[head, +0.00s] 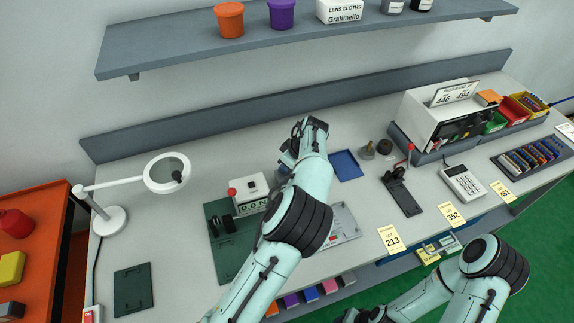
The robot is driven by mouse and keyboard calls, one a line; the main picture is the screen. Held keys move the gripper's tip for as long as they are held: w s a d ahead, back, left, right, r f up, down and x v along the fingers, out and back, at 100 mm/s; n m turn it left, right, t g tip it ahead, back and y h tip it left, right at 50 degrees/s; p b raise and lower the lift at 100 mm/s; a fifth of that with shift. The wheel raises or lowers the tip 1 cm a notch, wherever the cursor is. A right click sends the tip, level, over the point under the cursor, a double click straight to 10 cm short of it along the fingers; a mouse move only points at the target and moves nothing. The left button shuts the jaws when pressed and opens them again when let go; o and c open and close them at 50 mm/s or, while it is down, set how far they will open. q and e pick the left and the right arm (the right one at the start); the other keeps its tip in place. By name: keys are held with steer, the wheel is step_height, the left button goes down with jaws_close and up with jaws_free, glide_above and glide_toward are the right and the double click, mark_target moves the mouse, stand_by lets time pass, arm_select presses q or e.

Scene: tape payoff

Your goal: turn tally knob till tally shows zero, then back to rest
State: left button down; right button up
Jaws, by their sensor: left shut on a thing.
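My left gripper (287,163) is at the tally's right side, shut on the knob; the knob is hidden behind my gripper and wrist. My right arm lies low at the bottom right, and its gripper is not in view.
A magnifier lamp (167,174) stands to the left. Right of my left arm are a blue mat (346,165), a red-knobbed lever (403,188), a calculator (462,182) and a white box machine (438,115). A shelf (330,38) hangs above. The bench between lamp and tally is clear.

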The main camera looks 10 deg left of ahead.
arm_select(q)
steer(key=shift+n, duration=0.3)
steer(key=c, duration=1)
jaws_free()
steer(key=shift+c, duration=0.2)
steer(key=shift+r, duration=0.1)
steer(key=v, duration=1.3)
steer(key=shift+r, duration=0.15)
steer(key=shift+w+d, duration=0.1)
